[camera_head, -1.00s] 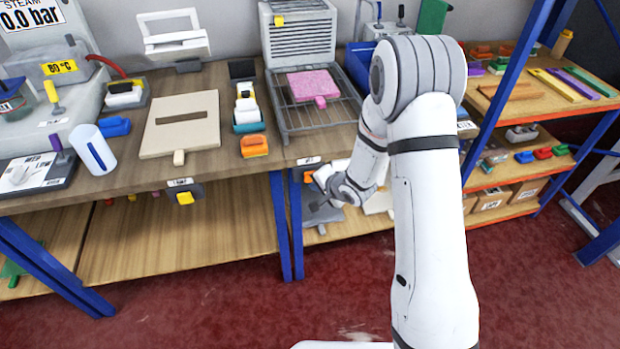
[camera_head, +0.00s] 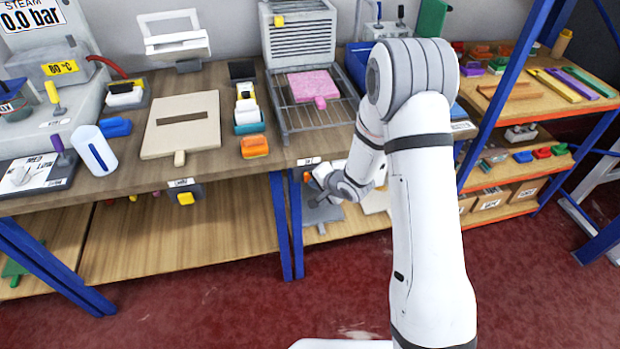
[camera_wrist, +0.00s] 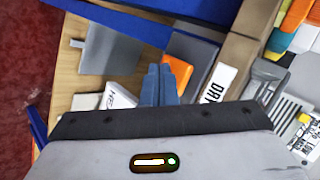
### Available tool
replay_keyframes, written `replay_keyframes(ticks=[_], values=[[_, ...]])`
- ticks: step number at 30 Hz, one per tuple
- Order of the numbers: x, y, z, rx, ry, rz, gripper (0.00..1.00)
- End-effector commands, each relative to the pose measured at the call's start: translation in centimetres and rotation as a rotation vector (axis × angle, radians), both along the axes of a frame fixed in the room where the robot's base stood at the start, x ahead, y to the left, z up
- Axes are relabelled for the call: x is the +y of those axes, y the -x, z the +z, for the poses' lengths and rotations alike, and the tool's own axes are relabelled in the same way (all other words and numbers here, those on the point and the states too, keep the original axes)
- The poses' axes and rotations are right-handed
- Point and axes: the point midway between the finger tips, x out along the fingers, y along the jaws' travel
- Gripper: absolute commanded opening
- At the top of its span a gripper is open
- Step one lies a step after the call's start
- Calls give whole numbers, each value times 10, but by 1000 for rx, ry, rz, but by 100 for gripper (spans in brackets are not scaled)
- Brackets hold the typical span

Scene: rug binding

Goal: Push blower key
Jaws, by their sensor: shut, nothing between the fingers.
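A grey louvred unit (camera_head: 298,38) stands at the back of the bench, with a wire rack in front. A small yellow piece (camera_head: 279,20) on its upper front may be the blower key; its lettering is too small to read. The louvred unit also shows at the right edge of the wrist view (camera_wrist: 287,113), with a yellow piece (camera_wrist: 306,118) on it. My gripper (camera_wrist: 160,70) is shut and empty, with its fingers together. It is low in front of the bench edge, over the lower shelf, apart from the louvred unit.
A pink pad (camera_head: 310,83) lies on the rack. The bench's front edge carries a label (camera_wrist: 216,84) beside my fingers. A blue-framed shelf stands right of my arm.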

Motion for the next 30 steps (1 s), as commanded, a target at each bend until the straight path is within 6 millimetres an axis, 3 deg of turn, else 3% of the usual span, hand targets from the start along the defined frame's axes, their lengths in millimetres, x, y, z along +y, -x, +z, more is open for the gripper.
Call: replay_keyframes(ticks=[22,30], values=[[2,-6,0,-1,0,1,0],[0,3,0,-1,0,1,0]])
